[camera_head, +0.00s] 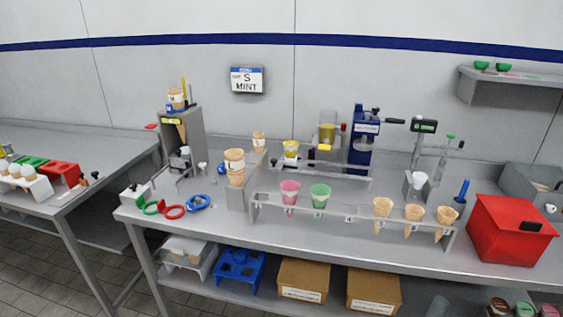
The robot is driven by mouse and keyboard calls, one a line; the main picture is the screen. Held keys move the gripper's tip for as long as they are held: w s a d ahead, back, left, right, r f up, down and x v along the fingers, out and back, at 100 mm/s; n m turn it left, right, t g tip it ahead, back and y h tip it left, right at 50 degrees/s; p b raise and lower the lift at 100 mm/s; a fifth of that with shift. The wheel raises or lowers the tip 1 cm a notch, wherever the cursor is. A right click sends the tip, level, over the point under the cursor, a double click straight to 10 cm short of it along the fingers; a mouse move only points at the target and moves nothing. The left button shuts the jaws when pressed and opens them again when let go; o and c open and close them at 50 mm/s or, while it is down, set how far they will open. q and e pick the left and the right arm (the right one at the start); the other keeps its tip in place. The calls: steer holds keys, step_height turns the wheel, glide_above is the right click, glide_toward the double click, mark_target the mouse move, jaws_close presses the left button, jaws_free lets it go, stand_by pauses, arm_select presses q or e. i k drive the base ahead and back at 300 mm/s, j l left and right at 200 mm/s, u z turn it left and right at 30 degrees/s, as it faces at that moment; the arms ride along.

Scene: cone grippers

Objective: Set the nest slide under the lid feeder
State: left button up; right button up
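Neither of my grippers shows in the head view. No readable label marks the lid feeder or the nest slide, so I cannot tell for certain which parts they are. A blue upright machine (362,140) stands at the back middle of the bench, with a yellow-tinted clear container (327,133) beside it on the left. A low grey rail (340,178) runs in front of them, and a cup with yellow contents (291,149) stands near its left end. A tall grey stand (195,138) with a yellow label and cones is at the left.
A numbered rack (349,226) at the front holds pink and green cups and several cones. A red box (510,230) is at right. Red, green and blue rings (198,203) lie at front left. A grey block (238,196) carries stacked cones.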

mark_target(286, 159)
steer(key=j+z, duration=0.15)
steer(key=z, duration=0.2)
steer(key=i+j+z, duration=0.1)
steer(key=z, duration=0.3)
steer(key=k+j+z, duration=0.1)
steer(key=j+z, duration=0.3)
steer(key=j, duration=0.75)
